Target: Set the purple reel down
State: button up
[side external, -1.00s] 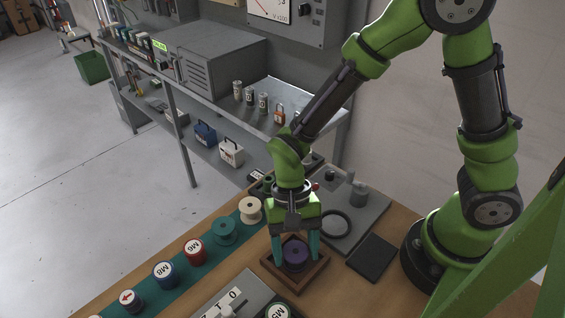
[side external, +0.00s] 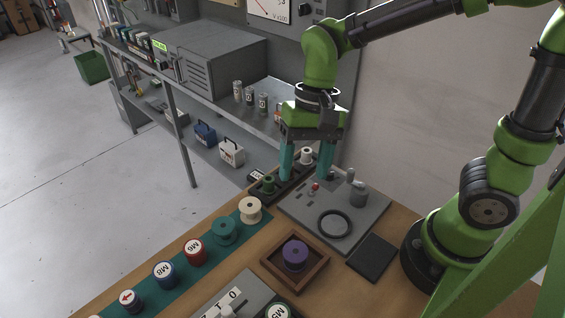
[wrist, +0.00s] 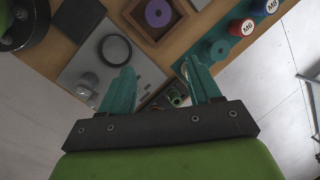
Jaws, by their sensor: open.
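The purple reel (side external: 295,254) stands upright inside a square brown wooden tray (side external: 317,277) on the table. It also shows in the wrist view (wrist: 158,13), in the tray at the top. My gripper (side external: 305,178) is open and empty, with teal fingers pointing down. It is raised behind the tray, over the area of the dark rack and the grey plate, apart from the reel. In the wrist view the fingers (wrist: 160,90) are spread with nothing held between them.
A teal strip (side external: 181,275) holds a row of several reels left of the tray. A grey plate (side external: 362,222) with a black ring (side external: 335,224) and a dark rack with a green spool (side external: 268,184) lie behind. A black pad (side external: 371,258) is at the right. A metal shelf (side external: 265,128) stands at the back.

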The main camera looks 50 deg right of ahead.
jog(key=s+d+r+n+t+h, duration=0.1)
jog(key=s+d+r+n+t, duration=0.1)
jog(key=d+r+t, duration=0.5)
jog(key=s+d+t, duration=0.1)
jog(key=d, duration=0.2)
jog(key=shift+s+r, duration=0.15)
jog(key=shift+r, duration=0.1)
dwell(0.8)
